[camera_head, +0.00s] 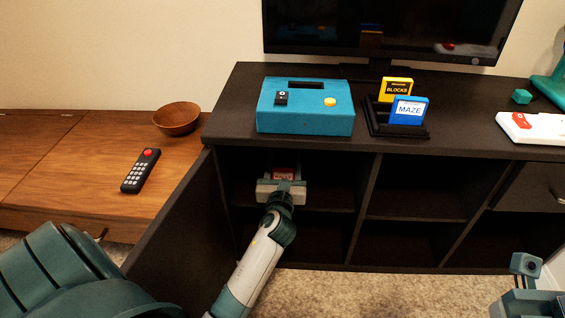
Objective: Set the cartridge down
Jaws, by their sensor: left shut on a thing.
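A red cartridge (285,173) with pale lettering is in the upper left compartment of the dark cabinet (460,142). My left gripper (283,181) reaches into that compartment and is shut on the cartridge. The gripper hides the cartridge's lower part, so I cannot tell whether it touches the compartment's shelf. Part of my right arm's end (527,290) shows at the bottom right corner; its fingers cannot be made out.
The cabinet door (180,235) stands open left of my arm. On top are a teal console (305,115), a black rack (400,130) with yellow BLOCKS (396,87) and blue MAZE (409,110) cartridges, and a monitor (390,25). A remote (141,171) and bowl (176,118) are left.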

